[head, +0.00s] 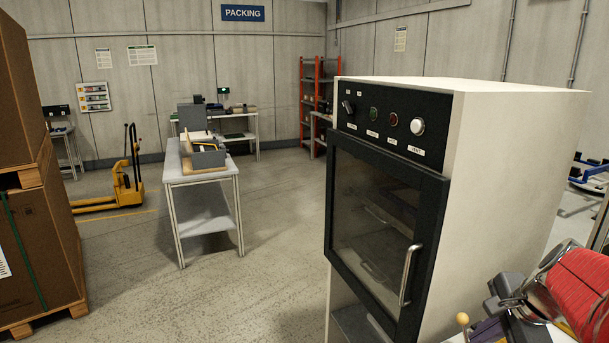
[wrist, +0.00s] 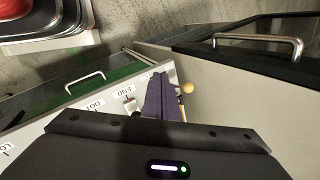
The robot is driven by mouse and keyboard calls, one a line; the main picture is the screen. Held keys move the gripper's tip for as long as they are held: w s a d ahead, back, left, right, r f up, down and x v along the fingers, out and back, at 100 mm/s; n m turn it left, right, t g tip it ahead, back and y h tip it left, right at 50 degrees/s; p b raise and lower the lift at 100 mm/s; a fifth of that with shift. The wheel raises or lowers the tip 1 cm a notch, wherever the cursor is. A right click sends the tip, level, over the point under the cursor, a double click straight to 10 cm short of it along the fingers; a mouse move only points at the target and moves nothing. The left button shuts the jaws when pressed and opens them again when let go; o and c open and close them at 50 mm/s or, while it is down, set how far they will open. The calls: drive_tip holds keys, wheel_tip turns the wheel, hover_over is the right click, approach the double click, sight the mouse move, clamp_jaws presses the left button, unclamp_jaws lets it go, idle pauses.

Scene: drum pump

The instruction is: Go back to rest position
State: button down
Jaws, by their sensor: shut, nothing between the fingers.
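My gripper (wrist: 158,78) shows in the wrist view as a dark body with purple fingers. The fingers are together with nothing between them. They point away over a light panel with labels (wrist: 95,104). A small yellow ball knob (wrist: 187,88) shows just right of the fingers; I cannot tell if they touch it. In the head view the yellow knob (head: 462,319) is at the lower right, beside dark and purple parts that are cut off by the bottom edge.
A large cream cabinet oven (head: 515,150) with a dark glass door (head: 375,215), shut, fills the right of the head view. Stacked cartons (head: 35,240) stand left. A grey table (head: 195,185) and yellow pallet truck (head: 125,185) stand beyond. The floor between is clear.

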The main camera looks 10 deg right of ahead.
drive_tip(key=s+a+r+n, duration=0.1)
drive_tip(key=s+a+n, duration=0.2)
drive_tip(key=a+n, duration=0.7)
drive_tip(key=s+a+r+n, duration=0.1)
drive_tip(key=s+a+n, duration=0.2)
drive_tip(key=a+n, duration=0.7)
drive_tip(key=shift+s+a+t, duration=0.3)
drive_tip(key=shift+s+a, duration=0.05)
drive_tip(key=shift+a, duration=2.6)
